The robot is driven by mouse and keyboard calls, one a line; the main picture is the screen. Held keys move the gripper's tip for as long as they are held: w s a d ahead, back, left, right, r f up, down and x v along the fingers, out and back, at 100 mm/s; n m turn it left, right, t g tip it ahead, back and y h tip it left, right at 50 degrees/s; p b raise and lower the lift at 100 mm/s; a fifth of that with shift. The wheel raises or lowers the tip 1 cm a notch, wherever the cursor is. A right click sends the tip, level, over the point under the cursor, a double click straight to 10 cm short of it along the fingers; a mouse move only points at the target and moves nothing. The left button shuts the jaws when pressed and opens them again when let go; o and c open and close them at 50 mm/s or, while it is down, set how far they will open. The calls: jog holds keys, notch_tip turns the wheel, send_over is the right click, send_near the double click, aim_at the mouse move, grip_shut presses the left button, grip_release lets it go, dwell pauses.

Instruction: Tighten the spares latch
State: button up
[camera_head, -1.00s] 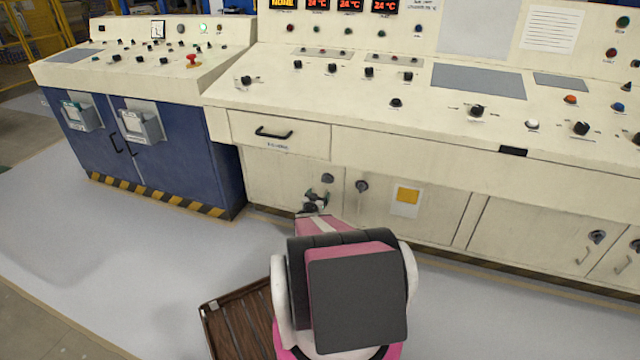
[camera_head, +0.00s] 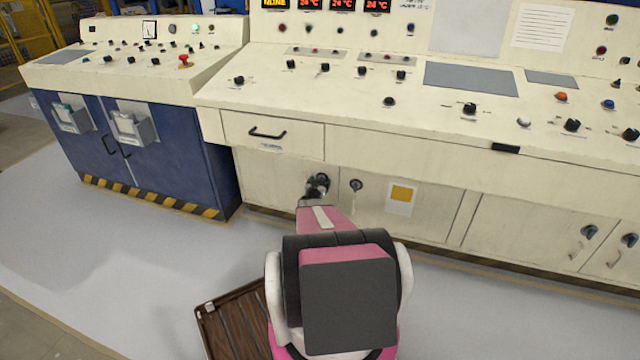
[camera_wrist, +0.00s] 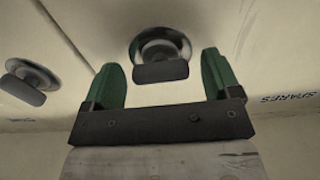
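The spares latch (camera_wrist: 160,52) is a dark knob with a flat grip bar on a round metallic base, set on a cream cabinet door. A "SPARES" label (camera_wrist: 285,98) is printed on the panel to its right in the wrist view. My gripper (camera_wrist: 160,72) has two green fingers spread apart, one on each side of the latch bar, with visible gaps. I cannot tell how deep the fingertips reach. In the head view my gripper (camera_head: 317,192) is at the latch (camera_head: 323,180) and partly covers it.
A second latch (camera_wrist: 30,80) is left of the first in the wrist view. In the head view it (camera_head: 356,185) is on the right, near a yellow-marked label (camera_head: 401,194). A drawer handle (camera_head: 267,134) is above. A brown slatted crate (camera_head: 237,318) stands on the floor.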

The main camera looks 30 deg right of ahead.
jog(key=c, duration=0.9)
jog(key=shift+o, duration=0.2)
jog(key=shift+m, duration=0.3)
jog(key=m, duration=0.3)
jog(key=shift+m, duration=0.4)
jog(key=m, duration=0.9)
jog(key=shift+m, duration=1.8)
